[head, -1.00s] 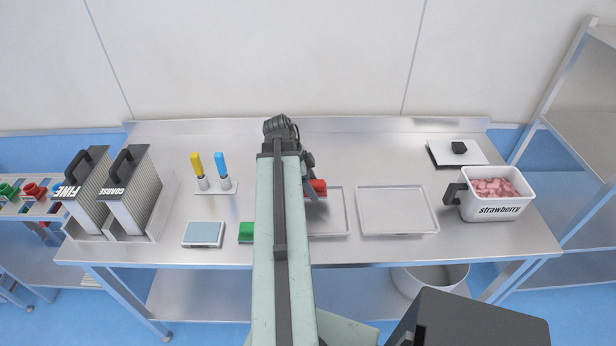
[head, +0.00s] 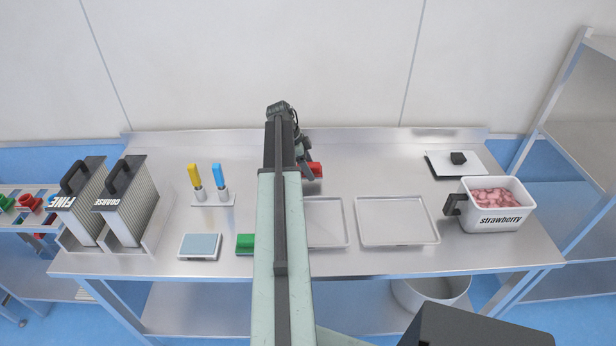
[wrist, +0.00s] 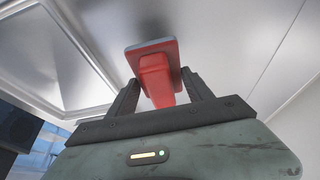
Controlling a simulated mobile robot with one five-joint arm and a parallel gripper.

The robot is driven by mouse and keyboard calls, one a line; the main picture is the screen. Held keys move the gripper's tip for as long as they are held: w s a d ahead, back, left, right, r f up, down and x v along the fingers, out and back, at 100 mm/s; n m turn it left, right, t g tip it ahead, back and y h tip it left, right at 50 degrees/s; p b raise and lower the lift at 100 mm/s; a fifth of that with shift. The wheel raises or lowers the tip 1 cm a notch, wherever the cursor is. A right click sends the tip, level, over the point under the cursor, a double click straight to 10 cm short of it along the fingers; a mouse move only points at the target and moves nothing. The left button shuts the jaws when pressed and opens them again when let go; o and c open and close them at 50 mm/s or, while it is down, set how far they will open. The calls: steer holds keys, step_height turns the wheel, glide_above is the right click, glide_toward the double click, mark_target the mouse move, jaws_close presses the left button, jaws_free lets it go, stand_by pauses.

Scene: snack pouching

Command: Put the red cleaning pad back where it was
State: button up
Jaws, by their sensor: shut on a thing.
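The red cleaning pad (head: 315,169) is in my gripper (head: 309,171), held over the back half of the steel table, behind the trays. In the wrist view the red pad (wrist: 157,72) sits between the two dark fingers of my gripper (wrist: 160,98), its block-shaped grip between them and its flat, grey-edged plate beyond the fingertips. My gripper is shut on it. In the head view my arm hides part of the pad and part of the table. A green pad (head: 245,243) lies at the table's front, partly behind my arm.
Two shallow trays, the left one (head: 340,245) partly hidden and the right one (head: 398,241), lie right of my arm. Table behind the trays is clear.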

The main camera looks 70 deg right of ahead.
step_height(320, 180, down, 4)
steer(key=b, duration=0.3)
steer(key=shift+r, duration=0.25)
steer(key=shift+f, duration=0.15)
steer(key=o, duration=1.3)
steer(key=p+v, duration=1.1)
steer(key=shift+r, duration=0.45)
steer(key=shift+w+r, duration=0.15)
steer(key=shift+r, duration=0.15)
steer(key=shift+f, duration=0.1)
